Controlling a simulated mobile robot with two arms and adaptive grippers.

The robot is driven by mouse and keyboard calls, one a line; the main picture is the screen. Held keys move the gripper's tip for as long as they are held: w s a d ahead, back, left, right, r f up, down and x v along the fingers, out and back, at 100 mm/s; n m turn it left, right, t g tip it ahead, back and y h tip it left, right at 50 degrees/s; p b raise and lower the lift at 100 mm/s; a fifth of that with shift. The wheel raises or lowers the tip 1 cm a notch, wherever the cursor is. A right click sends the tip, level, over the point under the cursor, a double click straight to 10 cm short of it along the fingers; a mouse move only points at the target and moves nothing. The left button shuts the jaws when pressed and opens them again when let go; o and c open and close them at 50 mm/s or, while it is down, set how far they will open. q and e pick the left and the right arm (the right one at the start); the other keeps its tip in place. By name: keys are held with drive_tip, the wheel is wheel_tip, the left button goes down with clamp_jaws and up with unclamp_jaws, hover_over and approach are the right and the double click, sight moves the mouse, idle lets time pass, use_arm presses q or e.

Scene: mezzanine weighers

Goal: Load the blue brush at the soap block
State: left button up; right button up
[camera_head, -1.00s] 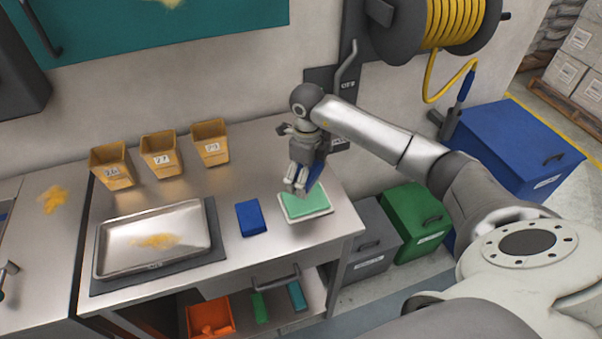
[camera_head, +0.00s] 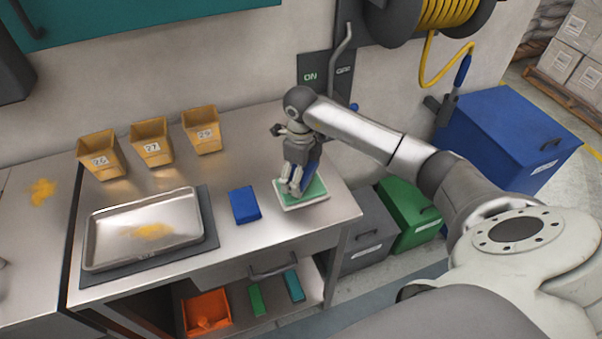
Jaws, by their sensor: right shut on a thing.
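The green soap block (camera_head: 317,188) lies in a pale shallow dish (camera_head: 303,207) near the right end of the steel bench. My right gripper (camera_head: 290,188) points down over the left part of the soap block and is shut on the blue brush (camera_head: 313,172). Only a blue strip of the brush shows beside the fingers; its bristles are hidden. The brush is at or very close to the soap; I cannot tell whether they touch. My left gripper is not in view.
A blue block (camera_head: 244,205) lies left of the dish. A steel tray (camera_head: 97,263) with yellow powder sits on a dark mat, below several yellow tubs (camera_head: 152,143). An orange bin (camera_head: 207,312) is on the shelf below. Bare bench lies behind the blue block.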

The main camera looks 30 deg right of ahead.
idle(0.3)
drive_tip(key=shift+f+b, duration=0.45)
drive_tip(key=shift+f, duration=0.05)
idle(0.6)
drive_tip(key=shift+f, duration=0.1)
idle(1.0)
drive_tip(key=shift+r+p, duration=1.95)
drive_tip(key=shift+r, duration=1.65)
